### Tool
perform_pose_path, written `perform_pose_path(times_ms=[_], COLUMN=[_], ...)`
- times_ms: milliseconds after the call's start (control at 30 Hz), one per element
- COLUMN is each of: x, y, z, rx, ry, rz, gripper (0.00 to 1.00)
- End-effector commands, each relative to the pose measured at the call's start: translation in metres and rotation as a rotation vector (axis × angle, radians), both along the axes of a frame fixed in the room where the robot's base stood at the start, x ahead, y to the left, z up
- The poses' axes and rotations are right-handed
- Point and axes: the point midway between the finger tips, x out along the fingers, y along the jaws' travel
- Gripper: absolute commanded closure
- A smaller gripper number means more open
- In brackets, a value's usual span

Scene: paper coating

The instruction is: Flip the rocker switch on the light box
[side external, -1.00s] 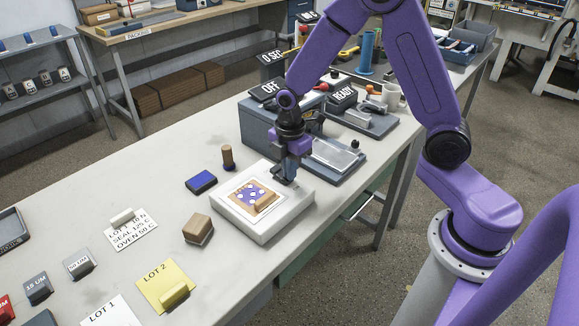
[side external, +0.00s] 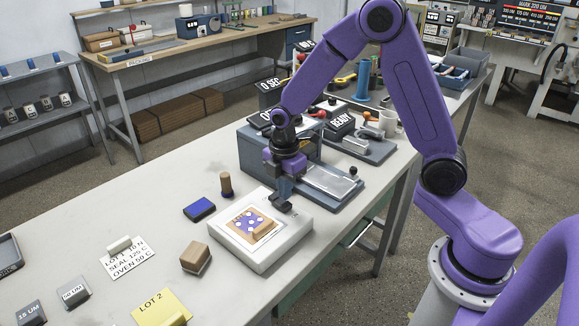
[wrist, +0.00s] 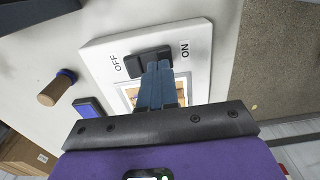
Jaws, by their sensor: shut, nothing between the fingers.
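The light box (side external: 287,236) is a white slab on the bench with a printed sheet on its top. Its dark rocker switch (wrist: 140,64) sits between an OFF label at left and an ON label at right in the wrist view. The switch also shows at the box's far edge in the side view (side external: 283,206). My gripper (wrist: 157,66) is shut and empty, its blue-grey fingertips over the ON half of the switch. I cannot tell whether they touch it. The fingers hide part of the switch, so its tilt is unclear.
A blue pad (side external: 199,208) and a wooden-handled stamp (side external: 226,184) stand left of the box. A grey-blue machine (side external: 250,150) with a flat plate (side external: 330,180) stands close behind my gripper. A brown block (side external: 195,258) lies in front.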

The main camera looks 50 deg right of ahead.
Motion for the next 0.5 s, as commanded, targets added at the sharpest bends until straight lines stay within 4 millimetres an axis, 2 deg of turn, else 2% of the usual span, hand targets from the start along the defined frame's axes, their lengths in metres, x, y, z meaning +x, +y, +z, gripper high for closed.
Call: perform_pose_path(times_ms=[500], x=[-0.018], y=[0.000], z=[0.087], rx=[0.001], ry=[-0.005], rz=[0.000], gripper=[1.00])
